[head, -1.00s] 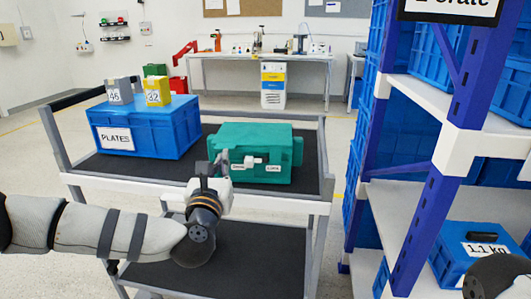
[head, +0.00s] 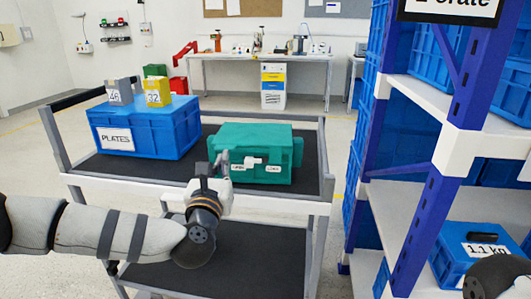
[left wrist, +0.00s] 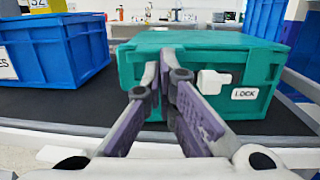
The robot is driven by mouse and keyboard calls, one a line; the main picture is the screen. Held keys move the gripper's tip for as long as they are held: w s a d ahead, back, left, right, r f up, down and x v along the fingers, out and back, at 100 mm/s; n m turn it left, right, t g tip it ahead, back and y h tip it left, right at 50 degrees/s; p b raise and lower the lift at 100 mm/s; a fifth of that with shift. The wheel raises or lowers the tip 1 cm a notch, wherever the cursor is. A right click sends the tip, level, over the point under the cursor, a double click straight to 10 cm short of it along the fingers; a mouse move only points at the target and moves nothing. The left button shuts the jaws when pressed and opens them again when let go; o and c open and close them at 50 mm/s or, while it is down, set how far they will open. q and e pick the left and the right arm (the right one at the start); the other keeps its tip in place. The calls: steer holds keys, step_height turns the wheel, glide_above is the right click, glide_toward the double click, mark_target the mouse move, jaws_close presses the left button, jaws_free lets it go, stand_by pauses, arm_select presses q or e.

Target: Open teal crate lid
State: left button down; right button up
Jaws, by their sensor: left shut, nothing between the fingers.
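The teal crate (head: 255,142) sits on the cart's upper shelf with its lid down. Its front carries a white switch (head: 252,161) between the OPEN label (head: 237,167) and the LOCK label (head: 273,169). The left wrist view shows the white switch (left wrist: 212,81), turned sideways with its arm toward the LOCK label (left wrist: 245,93). My left gripper (head: 219,163) is shut and empty in front of the crate's left front part, left of the switch. Its closed fingers (left wrist: 158,77) hide the OPEN label in the wrist view.
A blue PLATES crate (head: 145,128) stands left of the teal crate, with a grey box (head: 117,92) and a yellow box (head: 156,92) on top. The cart's front rail (head: 285,200) runs below the teal crate. A blue shelving rack (head: 418,210) stands at right.

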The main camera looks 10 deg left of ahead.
arm_select(q)
steer(key=shift+w, duration=0.25)
arm_select(e)
steer(key=shift+s+f, duration=0.1)
steer(key=shift+f, duration=0.1)
arm_select(q)
steer(key=shift+s, duration=0.15)
steer(key=shift+r, duration=0.1)
